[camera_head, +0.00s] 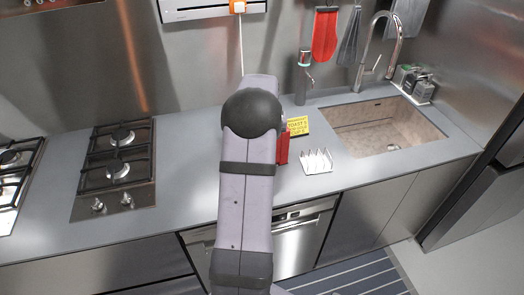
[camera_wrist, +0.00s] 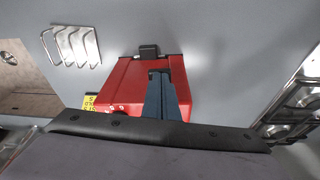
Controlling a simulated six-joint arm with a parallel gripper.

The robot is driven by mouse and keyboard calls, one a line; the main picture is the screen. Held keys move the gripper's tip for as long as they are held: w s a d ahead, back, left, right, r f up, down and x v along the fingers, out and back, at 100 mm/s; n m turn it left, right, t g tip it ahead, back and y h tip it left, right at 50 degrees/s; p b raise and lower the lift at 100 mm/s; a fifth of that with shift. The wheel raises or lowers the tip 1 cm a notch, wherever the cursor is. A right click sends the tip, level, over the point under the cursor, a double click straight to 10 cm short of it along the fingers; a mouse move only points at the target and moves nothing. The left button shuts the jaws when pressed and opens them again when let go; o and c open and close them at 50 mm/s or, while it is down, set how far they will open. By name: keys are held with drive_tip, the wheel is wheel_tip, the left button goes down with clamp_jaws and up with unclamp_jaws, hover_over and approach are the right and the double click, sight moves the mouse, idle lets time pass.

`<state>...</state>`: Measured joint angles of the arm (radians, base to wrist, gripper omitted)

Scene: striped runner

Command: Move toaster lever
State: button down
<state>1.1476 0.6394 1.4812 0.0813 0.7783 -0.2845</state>
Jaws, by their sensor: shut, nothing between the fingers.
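The red toaster (camera_head: 283,149) stands on the counter, mostly hidden behind my arm in the head view. In the wrist view the toaster (camera_wrist: 122,82) fills the middle. Its black lever (camera_wrist: 149,50) sticks out from the end at the top of the picture. My gripper (camera_wrist: 160,75) is shut and empty, its dark blue fingers together over the toaster. The fingertips are just below the lever in the picture; I cannot tell whether they touch it. In the head view the gripper is hidden behind my arm.
A toast rack (camera_head: 317,161) stands right of the toaster, and a yellow sign (camera_head: 298,126) is beside it. The sink (camera_head: 436,132) is farther right. A gas hob (camera_head: 116,168) lies to the left. The counter between hob and arm is clear.

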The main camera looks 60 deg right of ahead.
drive_tip(key=x, duration=0.1)
drive_tip(key=b+x, duration=0.2)
drive_tip(key=shift+s+a+f, duration=0.2)
drive_tip(key=shift+a+f, duration=0.15)
drive_tip(key=shift+f, duration=0.15)
drive_tip(key=shift+r, duration=0.25)
drive_tip(key=shift+s+a+r, duration=0.3)
drive_tip(key=shift+s+a, duration=0.2)
drive_tip(key=shift+a, duration=0.05)
drive_tip(key=shift+s+a+r, duration=0.25)
drive_tip(key=shift+s+a, duration=0.2)
drive_tip(key=shift+a, duration=0.15)
drive_tip(key=b+v, duration=0.2)
drive_tip(key=v, duration=0.5)
drive_tip(key=shift+r+b, duration=0.15)
drive_tip(key=shift+b, duration=0.15)
